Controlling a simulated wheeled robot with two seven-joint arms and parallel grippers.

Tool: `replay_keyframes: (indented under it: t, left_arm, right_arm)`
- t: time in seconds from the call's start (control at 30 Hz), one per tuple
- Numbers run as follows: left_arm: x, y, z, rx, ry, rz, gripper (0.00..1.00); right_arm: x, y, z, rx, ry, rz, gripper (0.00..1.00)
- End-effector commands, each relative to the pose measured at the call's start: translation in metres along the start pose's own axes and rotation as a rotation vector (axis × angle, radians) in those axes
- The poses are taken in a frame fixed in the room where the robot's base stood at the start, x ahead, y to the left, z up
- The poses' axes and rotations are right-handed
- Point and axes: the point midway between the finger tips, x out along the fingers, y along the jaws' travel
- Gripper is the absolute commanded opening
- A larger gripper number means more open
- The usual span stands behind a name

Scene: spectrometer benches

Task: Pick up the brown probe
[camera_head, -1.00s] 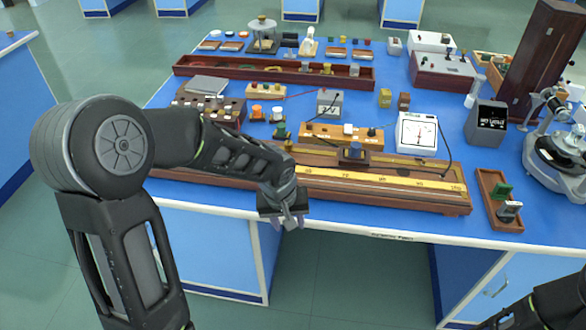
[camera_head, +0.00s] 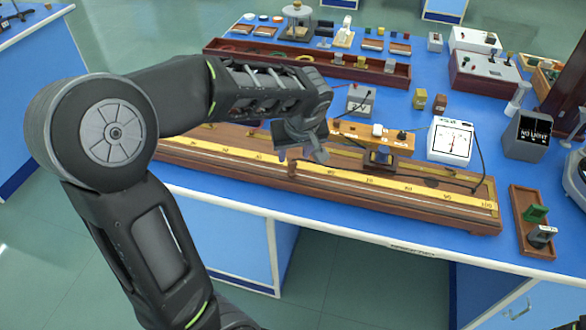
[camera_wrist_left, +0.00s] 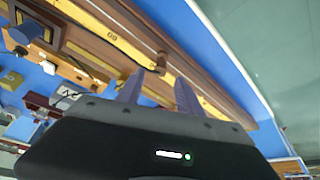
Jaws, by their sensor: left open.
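A small brown probe (camera_head: 293,169) stands on the long wooden metre bridge (camera_head: 390,203), at its front side near the yellow scale. In the left wrist view the brown probe (camera_wrist_left: 161,61) shows just beyond the fingertips, roughly between them. My left gripper (camera_head: 302,155) is open and empty, over the bridge and close by the probe; its fingers also show in the left wrist view (camera_wrist_left: 160,88). I cannot tell the exact gap to the probe. My right gripper is out of view.
A dark sliding block (camera_head: 380,158) sits on the bridge right of the probe. Behind are a wooden resistance strip (camera_head: 350,131), a grey box (camera_head: 361,99) and a white meter (camera_head: 451,140). A small wooden tray (camera_head: 532,228) lies at right. The blue bench's front edge is near.

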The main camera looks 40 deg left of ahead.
Motion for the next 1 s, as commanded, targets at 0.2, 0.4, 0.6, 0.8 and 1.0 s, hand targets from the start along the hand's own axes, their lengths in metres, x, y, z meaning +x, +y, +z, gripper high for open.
replay_keyframes:
  t: [0.2, 0.4, 0.6, 0.8, 1.0]
  left_arm:
    - [0.017, 0.000, 0.000, 0.000, -0.001, 0.000, 0.43]
    - [0.017, 0.000, 0.000, 0.001, -0.001, 0.001, 0.43]
    - [0.029, -0.001, 0.000, 0.002, -0.003, -0.003, 0.43]
    - [0.059, -0.001, 0.000, 0.001, -0.003, -0.002, 0.43]
    - [0.069, 0.000, 0.000, 0.001, -0.001, 0.001, 0.43]
  right_arm:
    - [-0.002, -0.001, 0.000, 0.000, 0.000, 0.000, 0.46]
    - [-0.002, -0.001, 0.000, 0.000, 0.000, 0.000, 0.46]
    - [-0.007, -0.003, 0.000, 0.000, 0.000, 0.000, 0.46]
    - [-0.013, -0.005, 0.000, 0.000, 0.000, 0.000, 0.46]
    - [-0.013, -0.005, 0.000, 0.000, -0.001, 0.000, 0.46]
